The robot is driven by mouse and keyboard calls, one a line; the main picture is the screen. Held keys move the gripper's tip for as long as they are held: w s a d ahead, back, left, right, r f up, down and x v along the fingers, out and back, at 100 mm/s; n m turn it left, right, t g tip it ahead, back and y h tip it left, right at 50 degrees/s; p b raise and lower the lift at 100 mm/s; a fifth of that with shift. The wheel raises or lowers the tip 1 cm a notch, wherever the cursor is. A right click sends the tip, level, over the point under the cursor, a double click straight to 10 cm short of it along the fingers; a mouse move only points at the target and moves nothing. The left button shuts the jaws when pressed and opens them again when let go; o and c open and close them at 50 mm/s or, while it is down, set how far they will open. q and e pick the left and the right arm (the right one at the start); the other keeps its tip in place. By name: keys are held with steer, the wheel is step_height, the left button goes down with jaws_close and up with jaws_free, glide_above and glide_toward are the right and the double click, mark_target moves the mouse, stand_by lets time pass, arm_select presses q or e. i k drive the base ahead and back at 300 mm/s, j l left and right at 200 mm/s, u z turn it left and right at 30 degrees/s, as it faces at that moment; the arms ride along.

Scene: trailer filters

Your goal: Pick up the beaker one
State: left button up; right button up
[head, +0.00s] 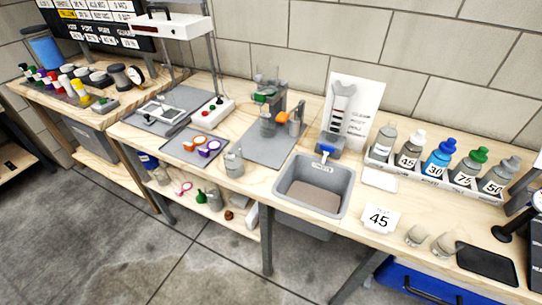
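Two small clear cups that look like beakers stand on the wooden bench at the front right. The left beaker (416,236) is beside a white card marked 45 (379,218). The right beaker (443,245) stands close to it, by a black flat pad (487,264). I see no label on either, so I cannot tell which is beaker one. A grey lidded container (234,162) stands left of the sink. Neither of my grippers is in view.
A grey sink (314,186) is set into the bench. A white rack (420,174) of several numbered bottles stands behind the beakers. A black object (512,229) stands at the right edge. Bench left of the card is partly clear.

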mark_target(231, 149)
steer(key=i+j+z, duration=0.1)
steer(key=j+z, duration=0.3)
steer(key=j, duration=0.25)
steer(key=j+z, duration=0.4)
steer(key=j, duration=0.2)
steer(key=j+z, duration=0.4)
steer(key=j, duration=0.3)
